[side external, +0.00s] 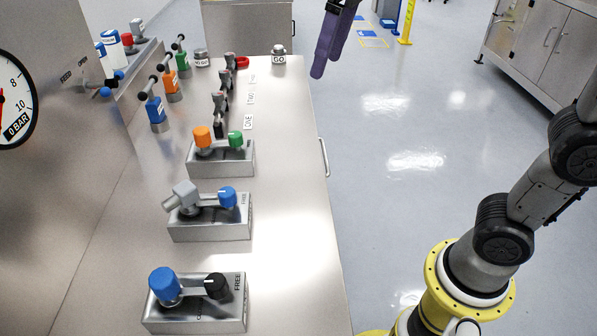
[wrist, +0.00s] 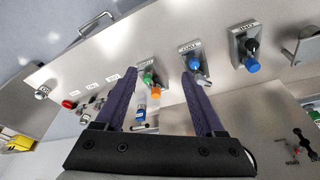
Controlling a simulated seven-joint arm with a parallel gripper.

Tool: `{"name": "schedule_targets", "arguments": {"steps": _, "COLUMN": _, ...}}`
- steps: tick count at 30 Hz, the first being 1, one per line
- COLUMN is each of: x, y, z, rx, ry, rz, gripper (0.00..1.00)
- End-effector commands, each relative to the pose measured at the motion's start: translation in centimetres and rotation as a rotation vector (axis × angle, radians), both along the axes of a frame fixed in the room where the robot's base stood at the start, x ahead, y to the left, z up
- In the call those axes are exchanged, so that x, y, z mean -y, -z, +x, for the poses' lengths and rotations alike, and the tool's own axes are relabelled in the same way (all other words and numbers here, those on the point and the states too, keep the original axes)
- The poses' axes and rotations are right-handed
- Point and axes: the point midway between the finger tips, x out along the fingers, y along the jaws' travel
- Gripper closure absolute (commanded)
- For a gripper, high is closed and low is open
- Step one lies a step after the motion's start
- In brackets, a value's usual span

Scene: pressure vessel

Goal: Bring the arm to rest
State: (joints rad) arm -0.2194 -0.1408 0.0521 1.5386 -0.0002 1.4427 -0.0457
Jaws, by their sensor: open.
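My gripper (side external: 326,66) has two long purple fingers and hangs at the top of the side view, beyond the right edge of the steel bench (side external: 290,180). Its fingers point down and slightly left, and nothing shows between them there. In the wrist view, the fingers of my gripper (wrist: 159,74) stand wide apart. The bench objects seen between them lie beyond the fingertips, and the gripper is empty. Much of my arm between the gripper and the lower right is outside the side view.
Several blocks with coloured knobs stand on the bench, such as the blue-and-black one (side external: 195,307) and the orange-and-green one (side external: 221,158). Coloured valve handles (side external: 155,108) line the left. A gauge (side external: 12,103) is at far left. Open floor (side external: 420,130) lies right.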

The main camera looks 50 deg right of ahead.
Motion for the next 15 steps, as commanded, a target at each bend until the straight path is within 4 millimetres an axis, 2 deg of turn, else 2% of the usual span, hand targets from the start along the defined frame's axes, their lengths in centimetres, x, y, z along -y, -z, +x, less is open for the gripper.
{"name": "schedule_targets", "arguments": {"steps": 1, "x": 1.4, "y": 0.1, "z": -2.0, "rx": 0.027, "ry": 0.033, "rz": 0.006, "gripper": 0.29}}
{"name": "schedule_targets", "arguments": {"steps": 3, "x": 2.9, "y": 0.8, "z": -4.4, "rx": 0.061, "ry": 0.073, "rz": 0.014, "gripper": 0.29}}
{"name": "schedule_targets", "arguments": {"steps": 8, "x": 5.5, "y": 4.0, "z": -9.6, "rx": 0.134, "ry": 0.16, "rz": 0.024, "gripper": 0.29}}
{"name": "schedule_targets", "arguments": {"steps": 12, "x": 6.7, "y": 7.9, "z": -13.3, "rx": 0.186, "ry": 0.22, "rz": 0.031, "gripper": 0.29}}
{"name": "schedule_targets", "arguments": {"steps": 15, "x": 7.1, "y": 10.9, "z": -15.0, "rx": 0.208, "ry": 0.246, "rz": 0.034, "gripper": 0.29}}
